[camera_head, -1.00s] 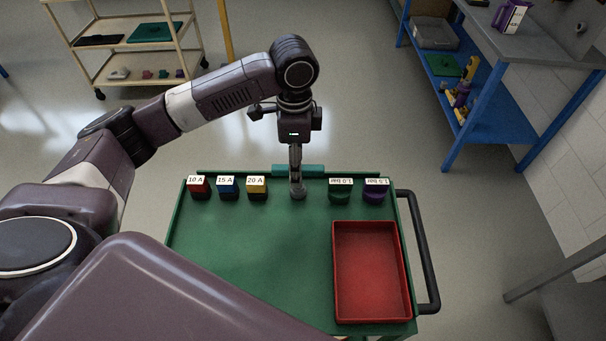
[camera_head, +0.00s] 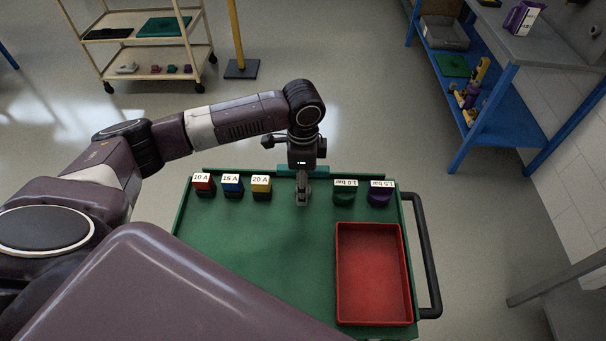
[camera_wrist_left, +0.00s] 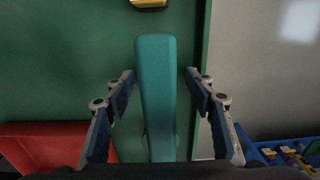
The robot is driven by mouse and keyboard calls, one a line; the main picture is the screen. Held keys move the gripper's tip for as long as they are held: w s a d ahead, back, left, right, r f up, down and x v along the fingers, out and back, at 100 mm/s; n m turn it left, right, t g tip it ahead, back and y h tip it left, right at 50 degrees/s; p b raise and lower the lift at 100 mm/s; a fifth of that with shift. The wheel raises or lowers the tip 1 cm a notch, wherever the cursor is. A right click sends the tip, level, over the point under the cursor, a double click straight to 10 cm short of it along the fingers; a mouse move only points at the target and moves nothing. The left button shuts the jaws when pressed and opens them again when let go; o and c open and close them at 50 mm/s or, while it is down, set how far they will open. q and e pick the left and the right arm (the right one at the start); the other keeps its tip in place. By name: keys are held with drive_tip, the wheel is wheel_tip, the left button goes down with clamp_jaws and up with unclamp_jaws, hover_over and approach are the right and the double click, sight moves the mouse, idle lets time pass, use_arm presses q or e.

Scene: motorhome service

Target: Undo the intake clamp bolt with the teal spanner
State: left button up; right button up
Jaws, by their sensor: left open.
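The teal spanner (camera_wrist_left: 156,90) lies along the rim of the green trolley top (camera_head: 260,270). In the head view its teal part (camera_head: 318,171) shows at the far edge, partly hidden behind my gripper. My left gripper (camera_head: 303,202) points down there. In the left wrist view its two fingers (camera_wrist_left: 159,88) are apart, one on each side of the spanner's handle, with gaps visible. The spanner's lower end is cut off by the gripper body. The intake clamp bolt cannot be made out. My right gripper is not in view.
Red (camera_head: 204,186), blue (camera_head: 232,187) and yellow (camera_head: 261,187) labelled blocks stand left of my gripper. Green (camera_head: 344,195) and purple (camera_head: 380,196) pieces stand right. A red tray (camera_head: 341,275) sits front right. A blue-legged bench (camera_head: 492,110) stands beyond.

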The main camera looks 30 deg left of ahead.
use_arm(q)
drive_tip(key=shift+c, duration=0.3)
clamp_jaws()
drive_tip(key=shift+r, duration=0.1)
wheel_tip(320, 180, up, 20)
drive_tip(key=b, duration=0.1)
idle(0.4)
